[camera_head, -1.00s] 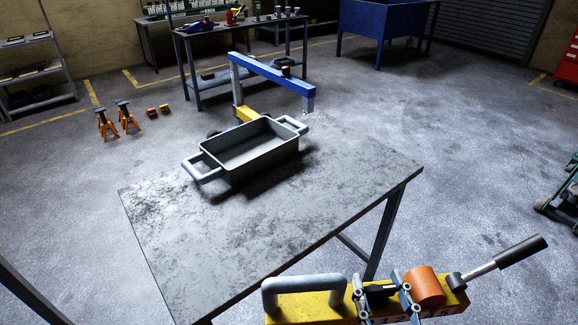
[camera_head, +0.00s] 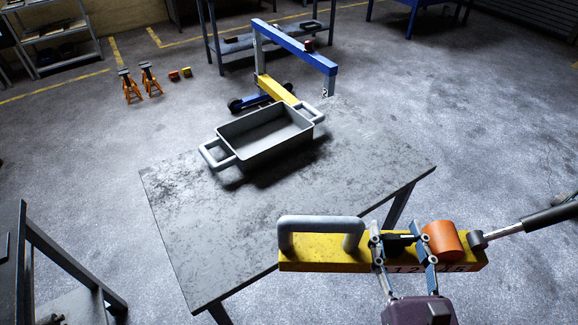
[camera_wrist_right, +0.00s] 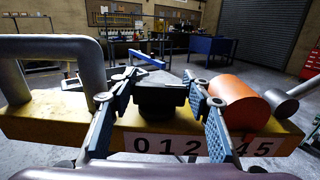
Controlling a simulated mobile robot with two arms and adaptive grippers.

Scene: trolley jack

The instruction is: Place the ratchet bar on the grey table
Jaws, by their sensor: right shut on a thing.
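The ratchet bar (camera_head: 325,256) is a long yellow bar with a grey loop handle, an orange cylinder and a black-gripped lever at its right end. My right gripper (camera_head: 399,242) is shut on it around a dark block near its middle. The right wrist view shows the blue finger pads (camera_wrist_right: 160,95) on both sides of that block, with printed digits on the yellow bar (camera_wrist_right: 60,115) below. The bar is held in front of the grey table's (camera_head: 210,245) near right edge, overlapping it in the picture; its height above the top is unclear. My left gripper is out of view.
A grey tray (camera_head: 262,150) with two handles sits at the table's far side. The near part of the tabletop is bare. Behind it stands a blue and yellow hoist-like frame (camera_head: 296,48). Orange jack stands (camera_head: 130,88) are on the floor. A dark bench (camera_head: 60,262) is at lower left.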

